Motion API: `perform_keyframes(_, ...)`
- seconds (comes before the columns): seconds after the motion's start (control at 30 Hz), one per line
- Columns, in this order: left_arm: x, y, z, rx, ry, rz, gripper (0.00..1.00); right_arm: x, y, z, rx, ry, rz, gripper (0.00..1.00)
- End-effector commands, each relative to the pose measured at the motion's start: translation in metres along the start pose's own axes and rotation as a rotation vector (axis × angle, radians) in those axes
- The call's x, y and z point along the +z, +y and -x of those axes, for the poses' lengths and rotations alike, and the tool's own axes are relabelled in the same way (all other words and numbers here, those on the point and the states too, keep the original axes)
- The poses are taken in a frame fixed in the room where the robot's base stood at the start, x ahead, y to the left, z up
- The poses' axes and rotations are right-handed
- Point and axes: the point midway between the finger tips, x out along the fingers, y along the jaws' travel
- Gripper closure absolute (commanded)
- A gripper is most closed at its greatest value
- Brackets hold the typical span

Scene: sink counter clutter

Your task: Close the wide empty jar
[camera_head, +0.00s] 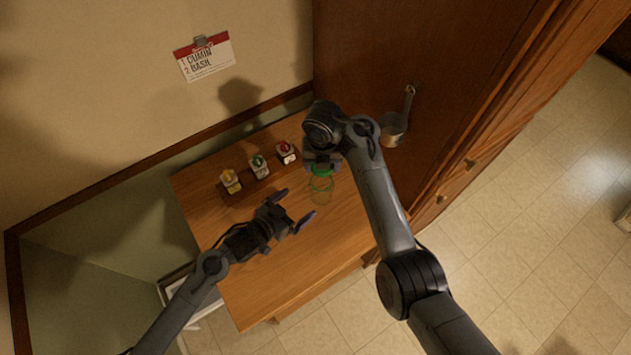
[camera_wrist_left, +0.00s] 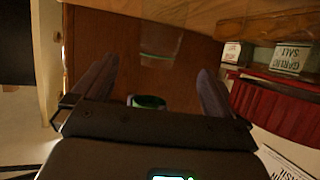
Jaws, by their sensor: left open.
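The wide jar (camera_head: 321,194) is clear glass and stands on the wooden counter; no contents show. A green lid (camera_head: 321,172) is above its mouth, under my right gripper (camera_head: 321,163), which appears shut on it, though its fingertips are mostly hidden. In the left wrist view, which looks upside down, the jar (camera_wrist_left: 160,42) and the green lid (camera_wrist_left: 147,101) show with a gap between them. My left gripper (camera_head: 296,203) is open and empty, to the lower left of the jar, its fingers pointing toward it. Its fingers (camera_wrist_left: 158,85) frame the lid in the wrist view.
A small rack (camera_head: 240,194) at the back holds spice jars with yellow (camera_head: 229,176), green (camera_head: 257,161) and red (camera_head: 285,147) tops. A metal pan (camera_head: 392,128) hangs on the cabinet side. The front counter (camera_head: 290,270) is clear.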

Motion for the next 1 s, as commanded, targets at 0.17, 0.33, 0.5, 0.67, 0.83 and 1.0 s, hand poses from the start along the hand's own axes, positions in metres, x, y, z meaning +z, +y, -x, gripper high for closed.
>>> perform_keyframes(0.17,0.0,0.0,-0.001,0.004,0.004,0.0,0.0,0.0,0.0,0.0,0.001,0.0,0.0,0.69)
perform_keyframes(0.33,0.0,0.0,-0.001,0.003,0.004,0.0,0.0,0.0,0.0,0.0,0.001,0.0,0.0,0.69)
perform_keyframes(0.5,0.0,-0.001,-0.003,0.003,0.003,0.0,0.0,0.0,0.0,0.0,0.001,0.0,0.0,0.69)
perform_keyframes(0.67,-0.001,-0.001,-0.014,0.002,0.004,0.002,0.0,0.0,0.0,0.0,0.001,0.0,-0.001,0.69)
perform_keyframes(0.83,-0.001,-0.001,-0.038,0.002,0.005,0.001,0.0,0.0,0.0,0.0,0.001,0.0,-0.001,0.69)
perform_keyframes(1.0,-0.002,0.0,-0.067,0.003,0.004,0.001,0.0,0.0,0.0,0.0,0.001,0.0,-0.001,0.69)
